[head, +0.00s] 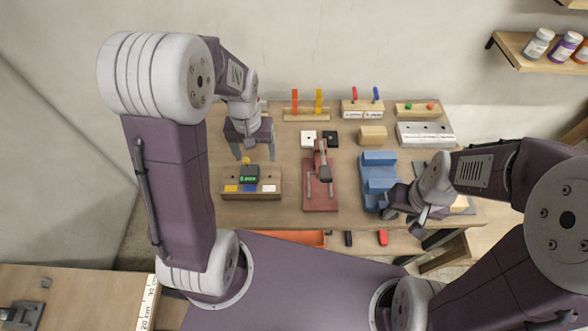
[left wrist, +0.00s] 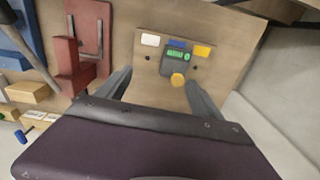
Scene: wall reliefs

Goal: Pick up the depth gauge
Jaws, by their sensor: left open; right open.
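The depth gauge appears to be the small dark device with a green display (head: 249,174) and a yellow round knob. It rests on a wooden block (head: 265,195) at the left front of the workbench. In the left wrist view the gauge (left wrist: 177,56) shows just beyond the fingertips. My left gripper (head: 254,153) points down, open and empty, behind the gauge. In the left wrist view its two fingers (left wrist: 158,78) stand apart, one either side of the yellow knob's line. My right gripper (head: 403,219) is open near the blue fixture at the bench's right front.
Yellow, blue and white pieces sit along the block's front. A red clamp fixture (head: 320,190) stands right of the block, then a blue fixture (head: 378,178). Wooden racks (head: 306,114) line the back. An orange tray (head: 285,237) lies below the front edge.

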